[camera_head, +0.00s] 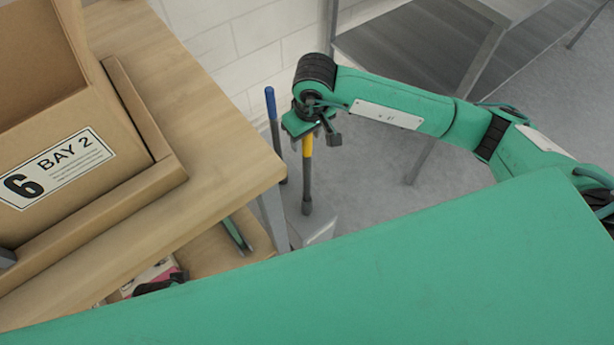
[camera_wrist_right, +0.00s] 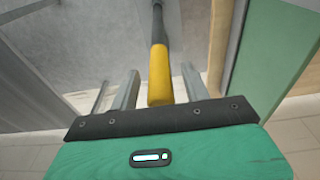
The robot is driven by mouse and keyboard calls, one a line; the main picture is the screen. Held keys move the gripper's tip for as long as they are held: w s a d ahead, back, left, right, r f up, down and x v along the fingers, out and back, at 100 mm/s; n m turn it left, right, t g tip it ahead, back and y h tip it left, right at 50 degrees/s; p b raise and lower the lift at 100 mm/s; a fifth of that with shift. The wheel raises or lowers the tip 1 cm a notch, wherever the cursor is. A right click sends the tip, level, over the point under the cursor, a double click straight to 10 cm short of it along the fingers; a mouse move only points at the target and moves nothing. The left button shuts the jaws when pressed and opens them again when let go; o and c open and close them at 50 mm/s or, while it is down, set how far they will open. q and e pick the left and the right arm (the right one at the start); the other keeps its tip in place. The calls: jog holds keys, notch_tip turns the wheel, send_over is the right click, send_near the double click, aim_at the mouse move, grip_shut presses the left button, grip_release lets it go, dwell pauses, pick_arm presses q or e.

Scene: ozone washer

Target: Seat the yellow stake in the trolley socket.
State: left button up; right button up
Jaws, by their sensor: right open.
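The yellow stake (camera_head: 307,146) has a yellow upper part and a dark grey lower shaft. It is roughly upright, beside the wooden table's corner. In the right wrist view its yellow end (camera_wrist_right: 159,76) lies between two spread grey fingers, with a gap on each side. My right gripper (camera_head: 312,132) is open at the stake's top and not closed on it. The stake's foot is near a light grey surface (camera_head: 321,233), mostly hidden by a green panel. I cannot make out the trolley socket.
A blue-topped stake (camera_head: 270,103) stands just left of the yellow one. The wooden table (camera_head: 228,150) carries a cardboard box (camera_head: 110,120) marked BAY 2. A grey metal shelf (camera_head: 400,50) stands behind my right arm. Grey floor is open right of the stakes.

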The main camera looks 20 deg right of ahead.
jog(key=shift+f, duration=0.25)
grip_shut()
jog(key=shift+r, duration=0.15)
